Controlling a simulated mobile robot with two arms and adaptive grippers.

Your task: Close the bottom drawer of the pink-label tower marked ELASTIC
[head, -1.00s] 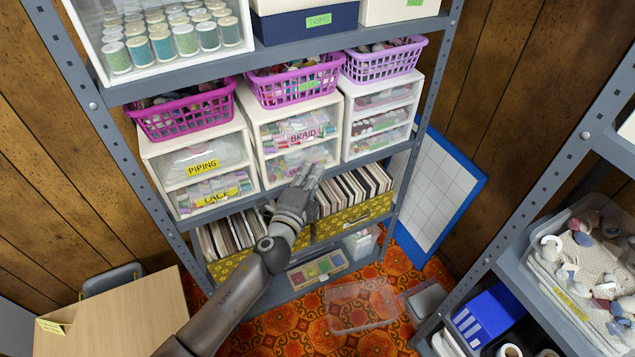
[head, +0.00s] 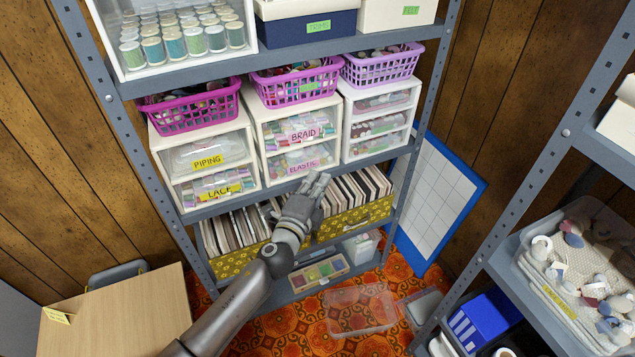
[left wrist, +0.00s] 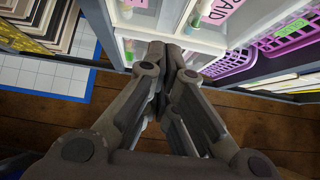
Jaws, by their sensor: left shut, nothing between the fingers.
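The white pink-label tower (head: 257,136) stands mid-shelf, with a BRAID drawer (head: 284,133) above an ELASTIC drawer (head: 285,170). The ELASTIC drawer's front looks about flush with the tower frame, and its pink label is readable. My left gripper (head: 318,180) is shut and empty, just below and in front of the drawer's lower right corner. In the left wrist view the shut fingertips (left wrist: 172,48) are close to the white tower front; contact cannot be told. Part of a pink label (left wrist: 217,10) shows there. My right gripper is out of view.
The yellow-label tower (head: 160,160) stands left and another drawer tower (head: 347,130) right. Purple baskets (head: 295,88) sit on top. Patterned file boxes (head: 350,220) fill the shelf below. A wooden table (head: 120,315) is at lower left, and a second shelf rack (head: 530,190) at right.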

